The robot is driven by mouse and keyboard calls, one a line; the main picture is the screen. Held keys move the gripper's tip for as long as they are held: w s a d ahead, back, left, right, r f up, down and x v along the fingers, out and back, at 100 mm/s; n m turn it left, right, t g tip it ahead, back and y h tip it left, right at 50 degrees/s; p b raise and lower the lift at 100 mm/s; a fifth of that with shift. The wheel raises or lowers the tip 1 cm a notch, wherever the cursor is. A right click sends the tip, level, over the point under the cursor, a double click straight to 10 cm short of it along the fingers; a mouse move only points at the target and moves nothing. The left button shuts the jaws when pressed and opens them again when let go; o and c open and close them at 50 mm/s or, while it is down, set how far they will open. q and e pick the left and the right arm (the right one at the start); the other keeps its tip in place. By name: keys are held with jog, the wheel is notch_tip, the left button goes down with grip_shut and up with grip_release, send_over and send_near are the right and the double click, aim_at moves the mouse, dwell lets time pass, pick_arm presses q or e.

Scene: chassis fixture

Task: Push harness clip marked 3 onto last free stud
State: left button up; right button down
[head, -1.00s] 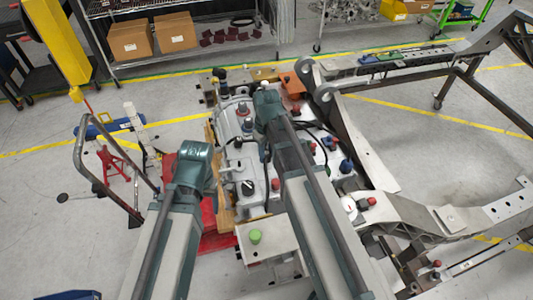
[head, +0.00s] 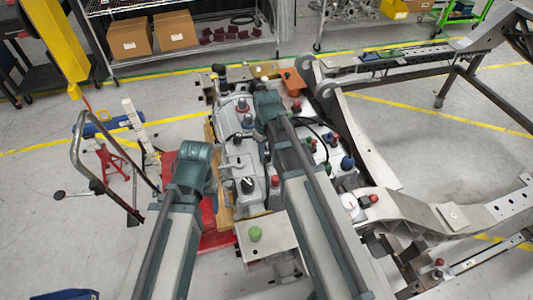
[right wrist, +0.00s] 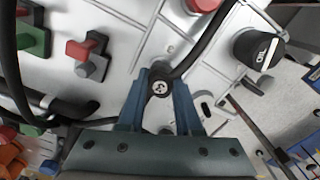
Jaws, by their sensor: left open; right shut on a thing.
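My right gripper (right wrist: 160,98) is shut on a dark harness clip (right wrist: 161,87), with a blue finger on each side. The clip has a pale round mark on top, too small to read as a number. A black cable (right wrist: 207,42) runs from the clip to the upper right, and another stretch leads left. The clip is over the grey-white casing; whether it touches a stud is hidden. In the head view my right gripper (head: 268,110) is above the casing (head: 233,150), its fingers hidden. My left gripper (head: 195,165) is left of the casing, apart from it, its fingertips unclear.
On the casing are a black OIL cap (right wrist: 259,48), a red cap (right wrist: 203,3), a red-and-grey fitting (right wrist: 90,54) and a green block (right wrist: 32,40). A metal chassis rail (head: 365,150) stands right of it. A green knob (head: 255,234) sits on a plate in front.

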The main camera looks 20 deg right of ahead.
jog(key=shift+f+b, duration=0.5)
jog(key=shift+f, duration=0.05)
jog(key=c, duration=0.5)
grip_release()
jog(key=shift+r, duration=0.1)
notch_tip(320, 180, up, 6)
jog(key=p, duration=0.6)
jog(key=shift+m+h, duration=0.5)
jog(key=shift+h, duration=0.2)
jog(key=s+a, duration=0.3)
jog(key=s, duration=0.1)
jog(key=s+a, duration=0.4)
jog(key=s, duration=0.1)
jog(key=s+a, duration=0.3)
jog(key=s, duration=0.2)
jog(key=shift+s+a, duration=0.2)
jog(key=shift+a, duration=0.05)
